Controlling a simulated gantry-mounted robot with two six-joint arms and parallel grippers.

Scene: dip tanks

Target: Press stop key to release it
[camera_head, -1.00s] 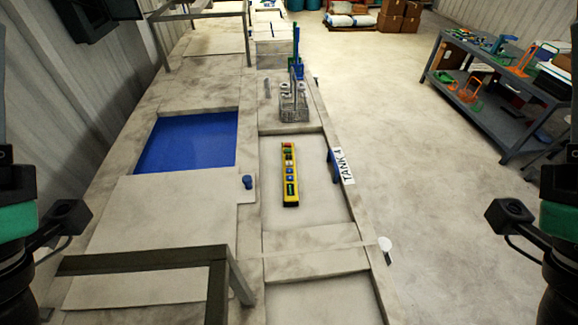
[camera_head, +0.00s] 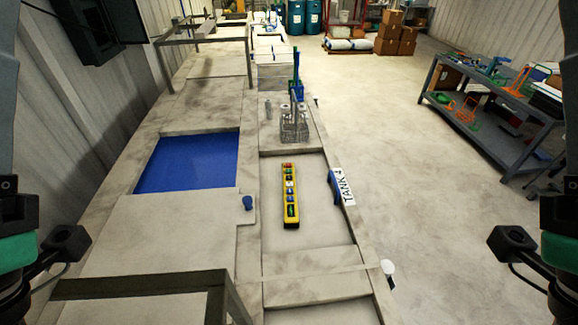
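A yellow control pendant (camera_head: 290,196) lies on the pale tank-side surface near the middle of the view. It carries a column of coloured keys, with a red key (camera_head: 288,166) at its far end and green, blue and white ones below. Which key is the stop key, and whether it is pressed in, is too small to tell. My two arms stand at the left and right edges of the view, both well apart from the pendant. Neither gripper's fingers show.
A blue-filled tank (camera_head: 188,162) lies left of the pendant. A wire basket (camera_head: 294,127) stands beyond it. A TANK 4 sign (camera_head: 342,187) is at its right. A metal frame (camera_head: 150,284) crosses the near left. A grey shelf bench (camera_head: 490,115) stands right; the floor between is clear.

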